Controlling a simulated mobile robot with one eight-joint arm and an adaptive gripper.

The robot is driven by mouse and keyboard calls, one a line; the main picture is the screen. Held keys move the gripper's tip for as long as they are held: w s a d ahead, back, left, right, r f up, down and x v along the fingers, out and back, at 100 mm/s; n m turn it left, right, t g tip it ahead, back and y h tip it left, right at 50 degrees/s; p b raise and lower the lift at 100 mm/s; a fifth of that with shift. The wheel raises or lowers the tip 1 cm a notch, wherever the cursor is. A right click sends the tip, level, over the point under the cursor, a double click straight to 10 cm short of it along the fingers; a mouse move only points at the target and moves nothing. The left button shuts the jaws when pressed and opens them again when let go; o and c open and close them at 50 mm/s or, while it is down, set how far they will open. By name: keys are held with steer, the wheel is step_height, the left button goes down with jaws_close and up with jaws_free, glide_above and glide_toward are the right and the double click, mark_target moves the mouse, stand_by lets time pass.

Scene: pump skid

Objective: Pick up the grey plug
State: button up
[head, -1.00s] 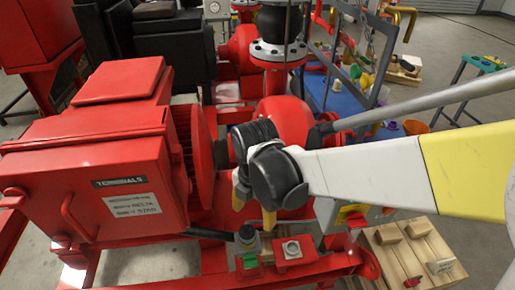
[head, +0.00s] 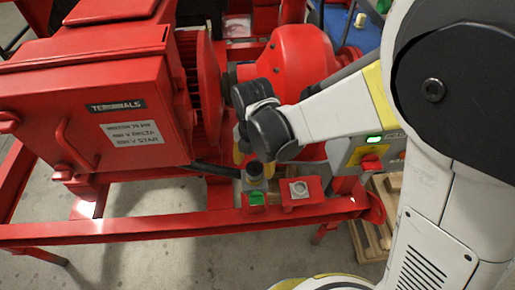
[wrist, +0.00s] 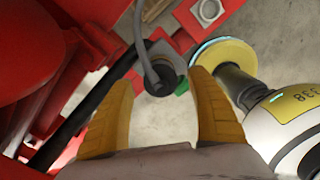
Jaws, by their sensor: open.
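The grey plug (head: 255,171) stands at the front edge of the red skid, just above a green piece (head: 256,198). In the wrist view the plug (wrist: 160,70) shows as a dark round body with a grey cable bending from it. My gripper (head: 244,160) is right beside and above the plug in the head view, partly hidden by my wrist. In the wrist view its yellow fingers (wrist: 162,80) are open, and the plug appears between and just beyond their tips. No contact can be made out.
A red block with a square grey top (head: 300,189) sits right of the plug. The red terminals box (head: 110,110) stands to the left. A dark cable (head: 210,168) runs behind the plug. A grey box with a red-and-yellow switch (head: 372,162) is to the right.

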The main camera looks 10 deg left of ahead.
mark_target(258, 168)
steer(key=shift+f, duration=0.2)
steer(key=shift+c, duration=0.2)
steer(key=c, duration=1.4)
steer(key=shift+r, duration=0.2)
steer(key=shift+c, duration=0.2)
steer(key=r+p, duration=0.1)
steer(key=r, duration=0.1)
steer(key=d+r+p, duration=0.1)
steer(key=r+p, duration=0.1)
steer(key=shift+s+d+r, duration=0.1)
steer(key=shift+s+r, duration=0.05)
steer(key=shift+r, duration=0.2)
steer(key=s+d+r+p, duration=0.3)
steer(key=d+r, duration=0.3)
steer(key=d, duration=0.4)
steer(key=shift+p, duration=0.4)
steer(key=shift+s, duration=0.1)
